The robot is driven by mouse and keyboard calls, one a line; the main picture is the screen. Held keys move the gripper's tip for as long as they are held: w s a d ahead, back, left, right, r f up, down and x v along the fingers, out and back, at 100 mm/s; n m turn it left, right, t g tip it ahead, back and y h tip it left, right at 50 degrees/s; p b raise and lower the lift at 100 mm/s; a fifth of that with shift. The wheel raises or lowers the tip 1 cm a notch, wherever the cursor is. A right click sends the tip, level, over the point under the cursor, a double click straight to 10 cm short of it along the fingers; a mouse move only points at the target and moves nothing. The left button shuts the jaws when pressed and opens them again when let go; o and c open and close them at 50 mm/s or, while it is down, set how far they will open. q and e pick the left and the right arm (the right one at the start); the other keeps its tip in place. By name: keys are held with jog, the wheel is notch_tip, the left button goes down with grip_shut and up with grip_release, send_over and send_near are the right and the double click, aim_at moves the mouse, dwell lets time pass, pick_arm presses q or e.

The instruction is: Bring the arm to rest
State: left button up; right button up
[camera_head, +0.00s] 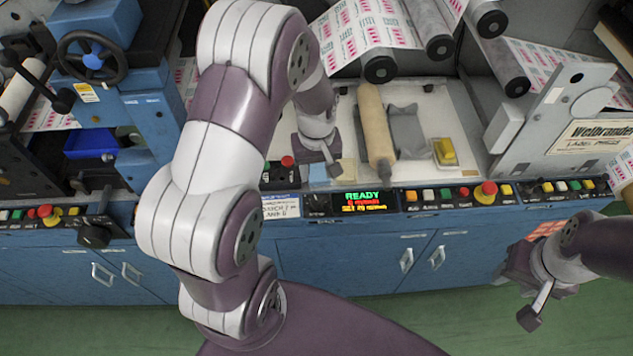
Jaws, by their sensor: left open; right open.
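My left arm (205,170) comes up through the left middle of the view and bends down over the white worktop. My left gripper (322,166) is open above the front part of the worktop, left of a tan roll (376,130). I see nothing held in it, though its jaws are partly hidden by its own body. My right gripper (524,290) is open and empty in front of the blue cabinet, low at the right, above the green floor.
The white worktop (455,105) also bears a grey piece (407,132) and a yellow block (445,151). A control strip with a READY display (363,201) and a red stop button (487,190) runs along its front edge. Printed web and rollers (380,66) stand behind.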

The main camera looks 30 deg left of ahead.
pick_arm(q)
jog(key=shift+r, duration=0.3)
jog(key=s+d+r+m+t, duration=0.1)
jog(key=s+d+r+m, duration=0.4)
jog(key=s+r+m, duration=0.2)
jog(key=shift+s+d+m, duration=0.2)
jog(key=shift+s+m, duration=0.3)
jog(key=shift+s, duration=0.45)
jog(key=shift+s, duration=0.15)
dwell(0.9)
